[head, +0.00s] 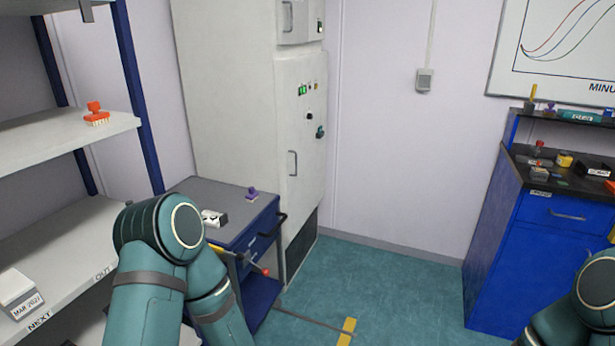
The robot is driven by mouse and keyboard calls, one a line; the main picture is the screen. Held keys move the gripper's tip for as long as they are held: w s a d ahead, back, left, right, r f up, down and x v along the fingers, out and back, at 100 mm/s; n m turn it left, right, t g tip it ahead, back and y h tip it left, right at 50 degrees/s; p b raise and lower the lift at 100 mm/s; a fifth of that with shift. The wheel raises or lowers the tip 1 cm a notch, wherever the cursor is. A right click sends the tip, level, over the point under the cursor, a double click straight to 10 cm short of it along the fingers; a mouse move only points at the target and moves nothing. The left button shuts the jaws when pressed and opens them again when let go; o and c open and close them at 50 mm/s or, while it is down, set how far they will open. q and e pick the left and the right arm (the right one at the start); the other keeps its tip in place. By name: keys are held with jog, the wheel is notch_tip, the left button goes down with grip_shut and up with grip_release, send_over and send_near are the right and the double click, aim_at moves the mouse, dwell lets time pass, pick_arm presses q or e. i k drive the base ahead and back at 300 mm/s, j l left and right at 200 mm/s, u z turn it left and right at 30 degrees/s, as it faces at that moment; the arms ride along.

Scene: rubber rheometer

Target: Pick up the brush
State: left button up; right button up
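An orange brush (96,113) with pale bristles pointing down sits near the front right end of the upper white shelf at the left. Nothing touches it. My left arm's elbow and links fill the lower left, below and to the right of the brush. The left gripper itself does not show. Only a part of my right arm shows at the lower right edge, and the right gripper is out of the picture.
The shelf rack's blue post (138,95) stands just right of the brush. A grey-topped cabinet (222,192) bears a white item (214,218) and a purple item (252,194). A tall white machine (245,110) stands behind. A blue bench (535,260) is at right.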

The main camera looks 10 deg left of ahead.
aim_at(252, 195)
jog(key=i+l, duration=0.15)
jog(key=i, duration=1.3)
jog(key=i+l+u, duration=0.2)
jog(key=i+u, duration=0.25)
jog(key=i+l+u, duration=0.4)
jog(key=i+j, duration=0.05)
jog(key=i, duration=0.05)
